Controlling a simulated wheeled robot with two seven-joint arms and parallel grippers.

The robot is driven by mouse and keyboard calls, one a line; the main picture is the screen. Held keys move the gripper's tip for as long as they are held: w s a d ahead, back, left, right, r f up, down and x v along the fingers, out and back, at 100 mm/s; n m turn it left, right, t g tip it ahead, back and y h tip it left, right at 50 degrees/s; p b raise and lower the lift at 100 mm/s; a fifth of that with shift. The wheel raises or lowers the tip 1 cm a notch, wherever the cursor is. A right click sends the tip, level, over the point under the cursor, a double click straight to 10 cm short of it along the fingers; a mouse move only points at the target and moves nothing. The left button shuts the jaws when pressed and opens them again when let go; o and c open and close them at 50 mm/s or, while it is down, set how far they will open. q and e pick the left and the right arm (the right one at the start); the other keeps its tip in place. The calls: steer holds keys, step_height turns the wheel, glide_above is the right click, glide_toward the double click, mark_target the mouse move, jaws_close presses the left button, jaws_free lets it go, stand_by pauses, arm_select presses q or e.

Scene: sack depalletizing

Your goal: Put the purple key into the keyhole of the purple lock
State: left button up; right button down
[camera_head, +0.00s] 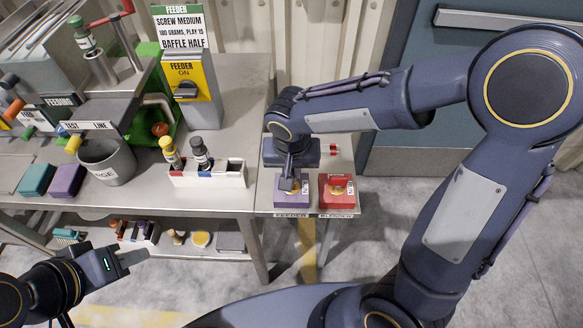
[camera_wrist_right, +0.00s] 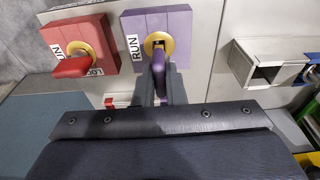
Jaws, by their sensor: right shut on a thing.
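The purple lock (camera_head: 291,199) is a block on the small side table, and it also shows in the right wrist view (camera_wrist_right: 181,25) with a gold keyhole disc and a RUN label. My right gripper (camera_head: 289,180) is above it, shut on the purple key (camera_wrist_right: 158,64). The key's far end overlaps the dark slot in the gold disc (camera_wrist_right: 168,42); I cannot tell how far it is inside. In the head view the gripper hides most of the key. My left gripper (camera_head: 128,261) is away at lower left, with no object visible in it; its finger gap is unclear.
Right of the purple lock is a red lock (camera_head: 337,204) with a red key (camera_wrist_right: 72,68) in its disc. A white divided holder (camera_head: 208,178) with bottles stands on the bench to the left. A grey bucket (camera_head: 104,162) stands farther left. Floor at lower right is open.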

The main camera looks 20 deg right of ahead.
steer(key=shift+f+b, duration=1.35)
steer(key=c, duration=1.4)
jaws_free()
steer(key=r, duration=0.5)
steer(key=s+r, duration=0.1)
steer(key=r, duration=0.1)
steer(key=shift+s+a+r, duration=0.1)
steer(key=shift+a+r, duration=0.1)
steer(key=shift+r, duration=0.2)
steer(key=s+d+t+y, duration=0.2)
steer(key=s+d, duration=0.2)
steer(key=s, duration=0.3)
steer(key=s+d+n+t+y, duration=0.1)
steer(key=s+d+y, duration=0.1)
steer(key=s+d, duration=0.3)
steer(key=s, duration=0.3)
steer(key=shift+d+r+n+t, duration=0.25)
steer(key=shift+d+n+t, duration=0.05)
steer(key=shift+t, duration=0.1)
